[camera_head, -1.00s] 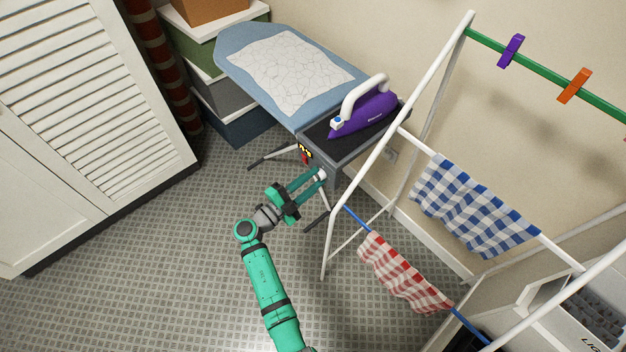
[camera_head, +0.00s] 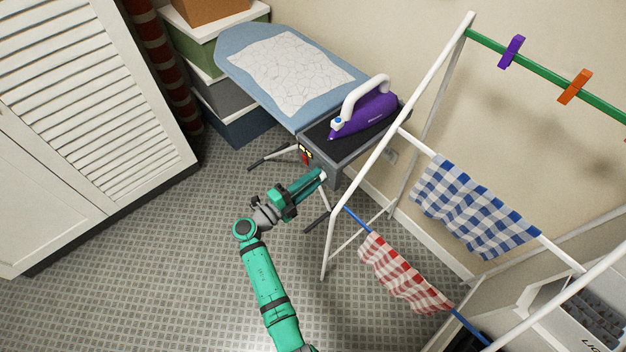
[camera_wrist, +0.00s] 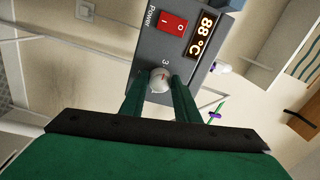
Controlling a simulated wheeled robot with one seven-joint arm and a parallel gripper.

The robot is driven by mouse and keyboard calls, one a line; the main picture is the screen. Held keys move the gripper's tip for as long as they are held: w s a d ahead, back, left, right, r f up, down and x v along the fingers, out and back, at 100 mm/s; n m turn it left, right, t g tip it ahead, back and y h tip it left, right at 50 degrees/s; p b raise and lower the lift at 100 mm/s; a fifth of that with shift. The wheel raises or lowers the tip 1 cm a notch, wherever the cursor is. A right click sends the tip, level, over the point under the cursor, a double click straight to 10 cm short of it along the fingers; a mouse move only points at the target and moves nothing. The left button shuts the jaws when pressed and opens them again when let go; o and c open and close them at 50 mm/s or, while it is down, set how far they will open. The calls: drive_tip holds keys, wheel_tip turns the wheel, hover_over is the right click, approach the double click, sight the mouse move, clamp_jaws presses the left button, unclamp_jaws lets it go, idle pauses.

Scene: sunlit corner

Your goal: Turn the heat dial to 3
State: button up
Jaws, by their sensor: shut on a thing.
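The heat dial (camera_wrist: 160,80) is a small round white knob with a reddish mark on its face. It sits on the grey front panel (camera_wrist: 149,46) of the iron's station, in the wrist view. A printed "3" shows just above it, and the mark seems to point roughly that way; its exact setting I cannot tell. My gripper (camera_wrist: 159,88) is shut on the dial, one green finger on each side. In the head view, my gripper (camera_head: 321,175) reaches the station's front, and the fingers mostly hide the dial. The display (camera_wrist: 201,35) reads 88 °C.
A red power switch (camera_wrist: 172,22) sits beside the display. The purple iron (camera_head: 365,114) rests on the station at the end of the ironing board (camera_head: 240,60). A drying rack (camera_head: 400,130) with checked cloths stands close on the right. The floor on the left is clear.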

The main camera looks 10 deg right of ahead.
drive_tip(key=o, duration=1)
drive_tip(key=shift+o, duration=0.2)
drive_tip(key=shift+a, duration=0.1)
drive_tip(key=v, duration=1)
drive_tip(key=shift+s+a, duration=0.2)
drive_tip(key=shift+a, duration=0.05)
